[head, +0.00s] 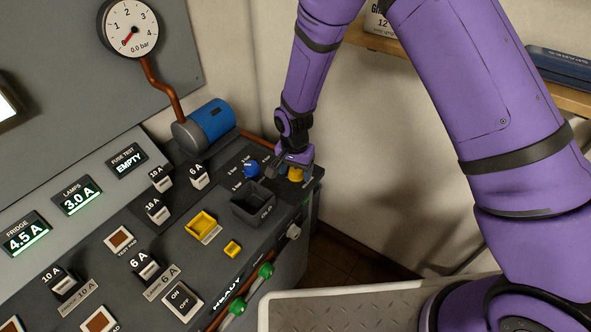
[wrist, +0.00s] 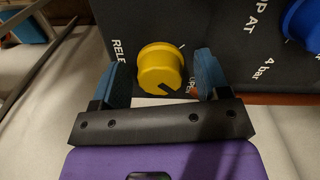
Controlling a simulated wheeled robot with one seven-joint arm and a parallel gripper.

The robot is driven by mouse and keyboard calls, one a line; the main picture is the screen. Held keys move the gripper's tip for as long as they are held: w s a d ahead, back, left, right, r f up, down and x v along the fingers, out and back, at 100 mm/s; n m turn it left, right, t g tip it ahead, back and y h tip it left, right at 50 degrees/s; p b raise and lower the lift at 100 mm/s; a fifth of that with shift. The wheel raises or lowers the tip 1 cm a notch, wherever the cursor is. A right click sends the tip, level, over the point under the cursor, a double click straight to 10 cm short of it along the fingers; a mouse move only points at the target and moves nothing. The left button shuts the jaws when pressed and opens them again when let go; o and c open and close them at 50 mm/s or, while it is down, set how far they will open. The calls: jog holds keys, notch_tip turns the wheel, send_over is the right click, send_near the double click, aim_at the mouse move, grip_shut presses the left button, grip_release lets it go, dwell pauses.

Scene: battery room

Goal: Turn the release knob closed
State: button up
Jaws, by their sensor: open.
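The yellow release knob (wrist: 160,69) sits on the dark panel in the wrist view, with a dark pointer mark on its lower right side. Lettering starting "RELE" shows to its left, and a partly hidden word lies beside the mark at lower right. In the head view the knob (head: 296,174) is partly covered by my gripper (head: 287,163). My gripper also shows in the wrist view (wrist: 162,78), open, with one blue-padded finger on each side of the knob. A gap shows between the knob and each finger; how deep the fingers reach is unclear.
A blue knob (head: 251,169) with a bar scale stands left of the yellow one. A dark bin marked OLD (head: 254,204), a yellow tray (head: 201,224) and several fuses share the panel. A pressure gauge (head: 128,28) reads near zero. A wall stands behind the panel.

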jog(key=shift+c, duration=0.5)
jog(key=c, duration=0.8)
jog(key=shift+n, duration=0.3)
jog(key=n, duration=0.3)
jog(key=shift+n, duration=0.4)
jog(key=n, duration=0.4)
jog(key=shift+d, duration=0.1)
jog(key=n, duration=0.5)
jog(key=shift+d+n+t, duration=0.1)
jog(key=shift+n+t, duration=0.2)
jog(key=shift+n, duration=2)
